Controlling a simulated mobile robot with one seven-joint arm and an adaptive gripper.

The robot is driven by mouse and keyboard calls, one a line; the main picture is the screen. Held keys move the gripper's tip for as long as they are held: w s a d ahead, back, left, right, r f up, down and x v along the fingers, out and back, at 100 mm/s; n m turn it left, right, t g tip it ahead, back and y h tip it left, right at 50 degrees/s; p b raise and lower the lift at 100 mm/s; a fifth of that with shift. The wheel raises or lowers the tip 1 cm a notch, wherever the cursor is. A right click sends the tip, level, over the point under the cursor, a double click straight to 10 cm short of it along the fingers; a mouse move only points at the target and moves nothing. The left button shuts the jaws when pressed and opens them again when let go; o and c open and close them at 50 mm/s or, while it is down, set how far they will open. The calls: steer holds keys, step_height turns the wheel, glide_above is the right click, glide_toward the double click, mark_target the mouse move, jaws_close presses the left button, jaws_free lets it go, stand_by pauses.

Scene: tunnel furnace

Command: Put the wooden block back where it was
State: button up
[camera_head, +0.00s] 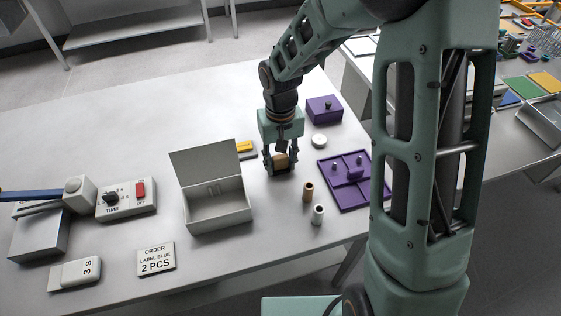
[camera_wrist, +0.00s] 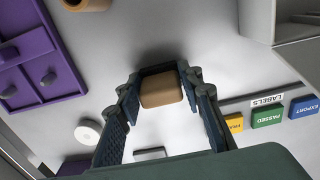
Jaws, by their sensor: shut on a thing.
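The wooden block (camera_head: 281,160) is light brown and sits between the fingers of my gripper (camera_head: 281,168), low over the table (camera_head: 262,215). In the wrist view the block (camera_wrist: 161,92) lies between the two fingertips of my gripper (camera_wrist: 162,82), which is shut on it. A dark patch shows just beyond and under the block; I cannot tell whether it is a shadow or a dark base. I cannot tell whether the block touches the surface beneath.
An open grey box (camera_head: 222,212) with a raised lid stands left of my gripper. A yellow label block (camera_head: 244,147) lies close left.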

mark_target(281, 157)
steer(key=shift+f, duration=0.1)
steer(key=o, duration=1)
step_height(281, 157, up, 12)
steer(key=shift+r, duration=0.15)
